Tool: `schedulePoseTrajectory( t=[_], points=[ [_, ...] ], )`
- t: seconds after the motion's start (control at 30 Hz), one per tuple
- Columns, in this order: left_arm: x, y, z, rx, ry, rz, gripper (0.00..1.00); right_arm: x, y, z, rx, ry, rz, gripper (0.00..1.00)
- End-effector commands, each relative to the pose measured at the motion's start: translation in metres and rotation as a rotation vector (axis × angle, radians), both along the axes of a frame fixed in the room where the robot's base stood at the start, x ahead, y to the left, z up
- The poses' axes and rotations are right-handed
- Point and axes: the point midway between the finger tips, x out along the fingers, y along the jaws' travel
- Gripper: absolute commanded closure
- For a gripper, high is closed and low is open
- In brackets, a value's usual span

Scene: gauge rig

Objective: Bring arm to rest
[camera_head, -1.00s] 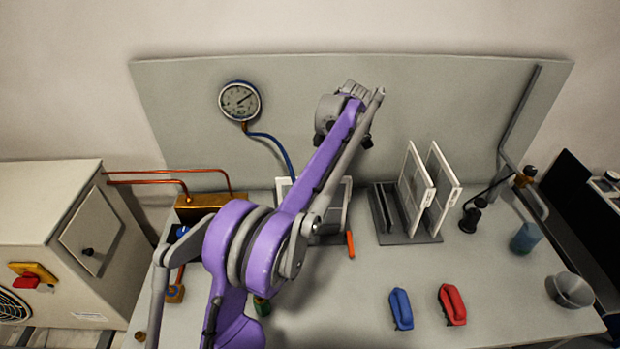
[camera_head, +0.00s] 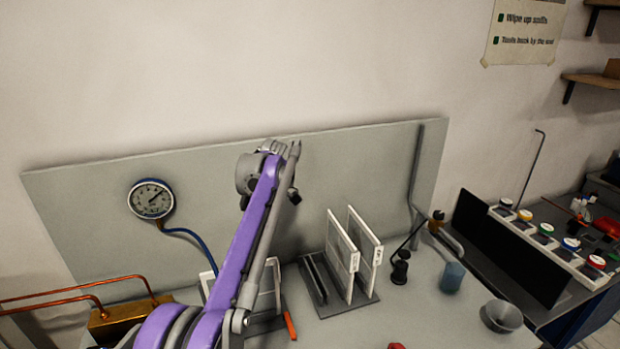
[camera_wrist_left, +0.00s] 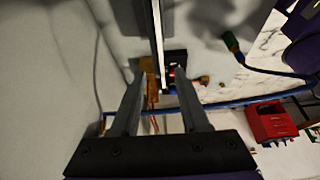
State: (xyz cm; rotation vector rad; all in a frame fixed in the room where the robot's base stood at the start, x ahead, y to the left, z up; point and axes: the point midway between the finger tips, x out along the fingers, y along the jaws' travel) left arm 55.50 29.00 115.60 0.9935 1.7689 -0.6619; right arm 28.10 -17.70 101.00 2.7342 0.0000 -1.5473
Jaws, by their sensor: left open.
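My left arm (camera_head: 245,240), purple and grey, rises from the bottom of the head view and stands raised in front of the grey back panel (camera_head: 340,170). I cannot make out its fingertips there. In the left wrist view my left gripper (camera_wrist_left: 160,82) shows two dark fingers spread apart, with no object held between them. Beyond the fingers lie a pale bar (camera_wrist_left: 157,35) and a small brass-coloured piece (camera_wrist_left: 149,72). My right gripper is in neither view.
A round gauge (camera_head: 151,199) with a blue hose hangs on the panel. White frames (camera_head: 340,257) stand in a rack right of my arm. A black cylinder (camera_head: 400,268), blue cup (camera_head: 452,276) and grey bowl (camera_head: 503,316) stand further right. Copper pipes (camera_head: 75,287) run at lower left.

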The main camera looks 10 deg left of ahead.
Motion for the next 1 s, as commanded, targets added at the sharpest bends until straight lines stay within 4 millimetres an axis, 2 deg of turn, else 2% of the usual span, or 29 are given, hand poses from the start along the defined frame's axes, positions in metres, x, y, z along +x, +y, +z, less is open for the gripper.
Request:
schedulePoseTrajectory(
  t=[0.17, 0.33, 0.47, 0.67, 0.9, 1.0],
  points=[
    [-0.013, -0.008, 0.004, -0.043, -0.004, -0.135, 0.55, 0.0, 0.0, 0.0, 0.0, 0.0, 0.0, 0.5],
    [-0.048, -0.028, 0.005, -0.123, -0.02, -0.477, 0.55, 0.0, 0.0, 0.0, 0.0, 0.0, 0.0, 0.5],
    [-0.083, -0.044, -0.004, -0.16, -0.04, -0.771, 0.55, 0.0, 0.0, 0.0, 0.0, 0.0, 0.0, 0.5],
    [-0.144, -0.069, -0.031, -0.153, -0.074, -1.218, 0.55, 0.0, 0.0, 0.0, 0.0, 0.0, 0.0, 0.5],
    [-0.219, -0.096, -0.087, -0.038, -0.101, -1.723, 0.55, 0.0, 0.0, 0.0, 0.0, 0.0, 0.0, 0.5],
    [-0.244, -0.104, -0.111, 0.031, -0.101, -1.89, 0.55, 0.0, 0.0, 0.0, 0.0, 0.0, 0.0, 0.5]
  ],
)
